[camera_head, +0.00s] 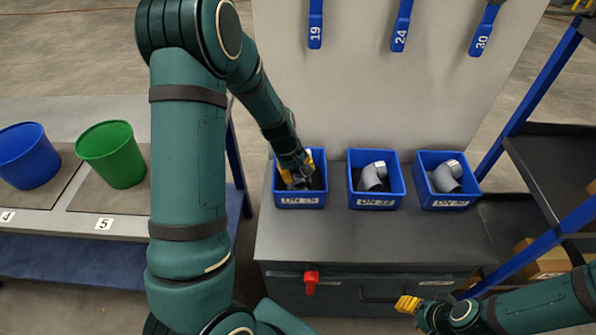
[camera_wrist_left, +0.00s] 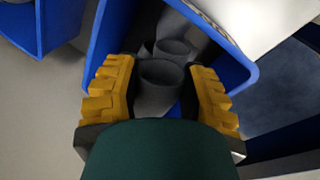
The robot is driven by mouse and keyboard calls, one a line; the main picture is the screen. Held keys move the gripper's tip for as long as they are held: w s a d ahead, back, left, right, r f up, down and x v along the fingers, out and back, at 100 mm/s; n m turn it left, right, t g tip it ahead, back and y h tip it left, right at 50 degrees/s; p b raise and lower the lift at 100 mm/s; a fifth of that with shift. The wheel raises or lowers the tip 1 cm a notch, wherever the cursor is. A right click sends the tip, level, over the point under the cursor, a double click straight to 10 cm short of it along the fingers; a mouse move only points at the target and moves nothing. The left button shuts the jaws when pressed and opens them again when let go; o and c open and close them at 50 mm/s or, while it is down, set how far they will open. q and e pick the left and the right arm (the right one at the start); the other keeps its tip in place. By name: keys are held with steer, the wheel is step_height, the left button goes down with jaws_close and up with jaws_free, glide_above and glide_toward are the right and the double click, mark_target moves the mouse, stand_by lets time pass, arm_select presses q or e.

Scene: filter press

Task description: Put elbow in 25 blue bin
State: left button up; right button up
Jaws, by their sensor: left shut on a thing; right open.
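The leftmost blue bin (camera_head: 301,201) on the grey bench has a DIN label whose number is hard to read. My left gripper (camera_head: 296,166) reaches down into this bin. Its yellow fingers are shut on a grey elbow (camera_wrist_left: 160,88), inside the bin walls. More grey pipe shape (camera_wrist_left: 175,48) shows just beyond the held elbow; I cannot tell whether it is another elbow. In the head view the gripper partly hides the bin's inside. My right gripper (camera_head: 408,304) is open and empty at the lower right, in front of the bench.
Two more blue bins, a middle one (camera_head: 377,202) and a right one (camera_head: 447,202), each hold a grey elbow. Blue handles hang on the panel above. A blue bucket (camera_head: 27,158) and a green bucket (camera_head: 112,155) stand left. A dark shelf rack (camera_head: 560,170) stands right.

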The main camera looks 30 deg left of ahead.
arm_select(q)
steer(key=shift+f+b, duration=0.4)
steer(key=shift+f, duration=0.15)
steer(key=o, duration=1.1)
steer(key=shift+r+p, duration=0.5)
steer(key=shift+r, duration=0.1)
steer(key=p+v, duration=0.4)
steer(key=v, duration=0.8)
steer(key=s+d+f+m, duration=0.2)
steer(key=s+d+f, duration=0.1)
steer(key=d+f, duration=0.2)
steer(key=s+d+f+m+h, duration=0.1)
steer(key=s+d+f+m, duration=0.2)
steer(key=d+f, duration=0.3)
steer(key=s+d+f+m+g, duration=0.1)
steer(key=s+d+f+m, duration=0.1)
steer(key=d+f, duration=0.4)
steer(key=shift+s+d+m, duration=0.3)
steer(key=shift+s+d, duration=0.1)
steer(key=shift+d, duration=0.45)
steer(key=s+d, duration=0.1)
steer(key=s+d+f+m+h, duration=0.1)
steer(key=d, duration=0.1)
steer(key=s+d+m, duration=0.1)
steer(key=s+d, duration=0.1)
steer(key=shift+d+f, duration=0.1)
steer(key=shift+f, duration=0.2)
